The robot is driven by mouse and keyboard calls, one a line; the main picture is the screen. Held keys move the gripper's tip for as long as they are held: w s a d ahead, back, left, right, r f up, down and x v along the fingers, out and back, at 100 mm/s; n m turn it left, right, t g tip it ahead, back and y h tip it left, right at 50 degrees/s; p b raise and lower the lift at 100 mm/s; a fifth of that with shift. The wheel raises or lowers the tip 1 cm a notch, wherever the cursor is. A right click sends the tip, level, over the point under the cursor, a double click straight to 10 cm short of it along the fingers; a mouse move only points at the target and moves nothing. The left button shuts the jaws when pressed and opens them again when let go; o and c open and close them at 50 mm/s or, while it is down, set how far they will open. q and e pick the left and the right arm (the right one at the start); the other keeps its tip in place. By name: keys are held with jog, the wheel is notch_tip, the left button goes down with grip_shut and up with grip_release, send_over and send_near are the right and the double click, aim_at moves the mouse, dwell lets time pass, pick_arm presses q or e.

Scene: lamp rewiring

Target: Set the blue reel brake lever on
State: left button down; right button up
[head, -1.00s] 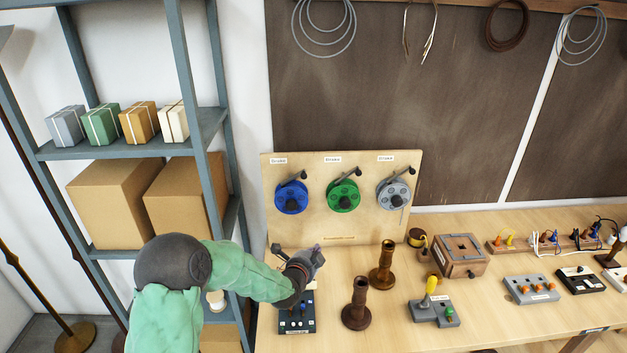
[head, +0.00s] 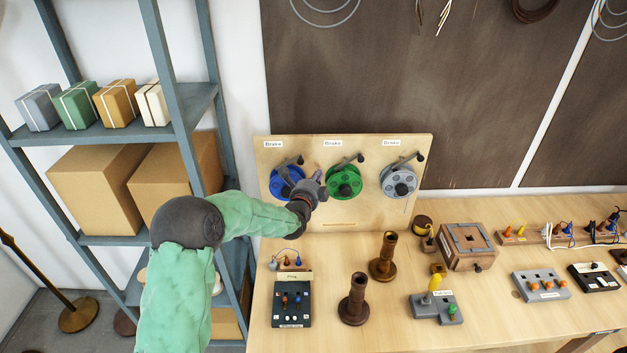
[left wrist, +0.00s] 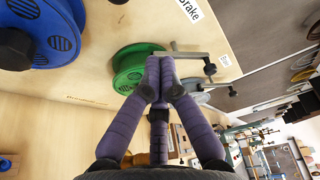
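The blue reel (head: 281,187) hangs on the upright wooden board at the left of three reels. My left gripper (head: 321,183) is in front of the board, between the blue reel and the green reel (head: 344,182). In the left wrist view its purple fingers (left wrist: 160,72) come together at the tips with nothing seen between them. The blue reel (left wrist: 57,30) is at the upper left there, apart from the fingers. The green reel (left wrist: 128,75) is behind and beside the fingertips.
The grey reel (head: 399,181) is right of the green one, and each reel has its own lever. Below on the bench stand a switch box (head: 292,303), two brown spindles (head: 384,260) and a grey lever box (head: 437,307). A shelf rack (head: 180,110) stands at left.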

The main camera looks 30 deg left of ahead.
pick_arm(q)
jog(key=a, duration=0.1)
jog(key=w+a+p, duration=0.1)
jog(key=a, duration=0.1)
jog(key=w+a, duration=0.1)
jog(key=shift+w+a+r+p, duration=0.15)
jog(key=shift+r+p, duration=0.15)
dwell(0.4)
jog(key=b, duration=0.2)
jog(key=a+r+b, duration=0.1)
jog(key=b, duration=0.1)
jog(key=shift+s+r+b, duration=0.15)
jog(key=shift+s+b, duration=0.15)
jog(key=shift+a+r, duration=0.15)
